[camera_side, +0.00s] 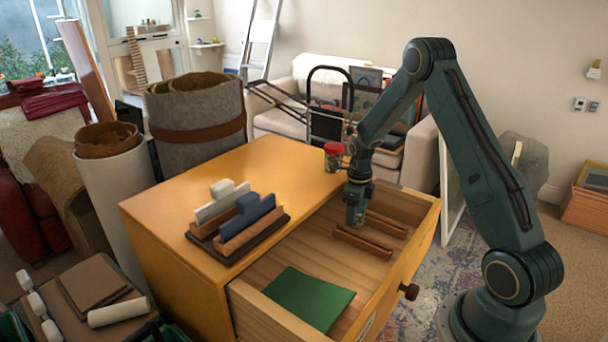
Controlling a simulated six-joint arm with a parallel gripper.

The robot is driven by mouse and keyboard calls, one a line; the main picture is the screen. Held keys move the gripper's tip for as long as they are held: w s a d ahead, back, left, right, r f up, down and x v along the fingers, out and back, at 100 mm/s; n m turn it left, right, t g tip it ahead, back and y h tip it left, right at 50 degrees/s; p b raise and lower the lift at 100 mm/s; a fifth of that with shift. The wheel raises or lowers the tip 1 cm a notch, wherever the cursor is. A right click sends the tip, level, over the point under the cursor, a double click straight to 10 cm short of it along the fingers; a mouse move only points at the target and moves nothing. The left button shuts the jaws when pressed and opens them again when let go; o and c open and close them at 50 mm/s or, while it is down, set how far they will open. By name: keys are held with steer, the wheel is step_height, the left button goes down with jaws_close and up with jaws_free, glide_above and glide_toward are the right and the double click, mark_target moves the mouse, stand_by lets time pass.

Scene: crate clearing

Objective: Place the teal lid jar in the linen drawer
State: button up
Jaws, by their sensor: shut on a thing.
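My gripper (358,192) points straight down over the far part of the open linen drawer (421,240). It is shut on a small jar (354,216), which looks greyish and upright. The jar's lid is mostly hidden by the gripper, so its teal colour is hard to confirm. The jar is at the far end of two brown wooden rails (362,243) in the drawer. I cannot tell whether its base touches the drawer floor.
A red-lidded jar (333,157) stands near the dresser top's right edge, close beside my wrist. A rack with upright blocks (240,222) stands on the dresser top (262,167). A green cloth (308,297) lies in the drawer's near part.

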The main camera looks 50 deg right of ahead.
steer(key=o, duration=1.1)
steer(key=shift+r, duration=0.1)
step_height(320, 180, up, 12)
steer(key=shift+r, duration=0.5)
